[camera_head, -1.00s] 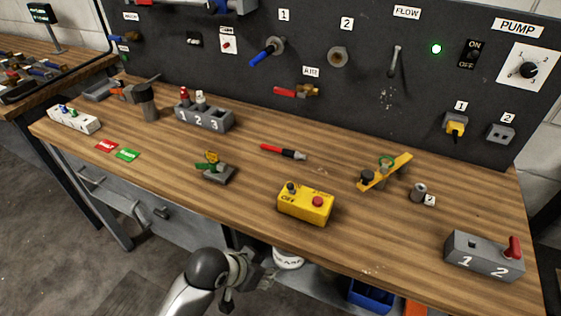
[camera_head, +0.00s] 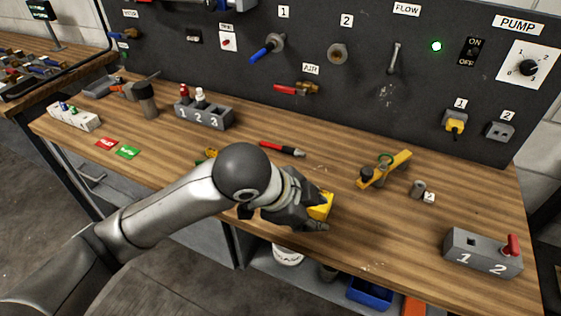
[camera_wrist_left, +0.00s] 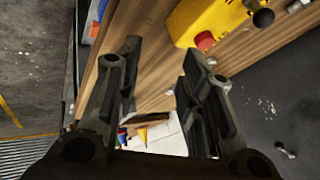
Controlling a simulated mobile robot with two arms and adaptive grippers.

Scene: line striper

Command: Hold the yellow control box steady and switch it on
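The yellow control box (camera_head: 322,208) is on the wooden bench, mostly hidden behind my left gripper (camera_head: 316,211) in the head view. In the left wrist view the yellow control box (camera_wrist_left: 190,20) is at the top, with a red button (camera_wrist_left: 204,41) on it. A black knob (camera_wrist_left: 263,18) shows near the box's right side there. My left gripper (camera_wrist_left: 160,52) is open, its two fingers apart with nothing between them. The box lies beyond and to the right of the fingertips in that view. Whether the gripper touches it I cannot tell. My right gripper is not in view.
A yellow lever piece (camera_head: 385,170) stands behind and right of the box. A red and black pen-like tool (camera_head: 282,149) lies behind. A grey box with a red switch (camera_head: 483,254) is at the right front.

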